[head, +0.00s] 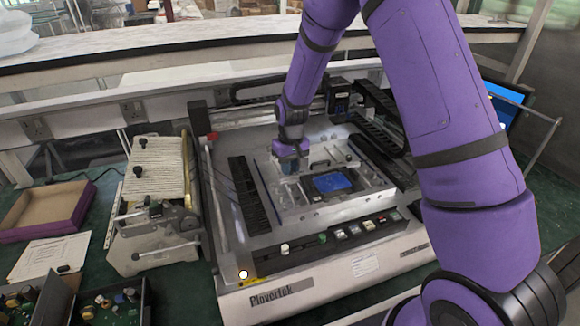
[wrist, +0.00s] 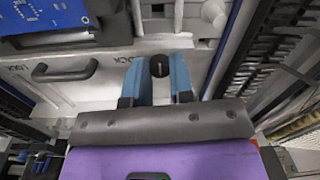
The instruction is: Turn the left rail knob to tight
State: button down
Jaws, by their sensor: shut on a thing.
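The left rail knob (wrist: 160,66) is a small round black knob with a light line on its top. It stands on a pale metal rail (wrist: 195,65) in the wrist view. My gripper (wrist: 160,75) has its blue fingers on either side of the knob and is shut on it. In the head view my gripper (head: 289,165) reaches down at the left side of the machine's inner frame, and I cannot make out the knob there. Small dark lettering is printed beside the knob; I cannot read the knob's setting for certain.
A blue circuit board (head: 332,182) lies in the frame to the right of my gripper. A dark handle (wrist: 64,70) is close by. Black cable chains (head: 380,155) and a front row of buttons (head: 340,234) surround the work area. A clamp device (head: 155,225) stands left.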

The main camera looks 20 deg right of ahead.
jog(key=m, duration=0.5)
jog(key=shift+m, duration=0.3)
dwell(0.4)
jog(key=c, duration=1)
grip_release()
jog(key=shift+r, duration=0.1)
notch_tip(320, 180, up, 11)
jog(key=shift+d+f, duration=0.15)
jog(key=shift+f, duration=0.05)
jog(key=shift+s+r, duration=0.1)
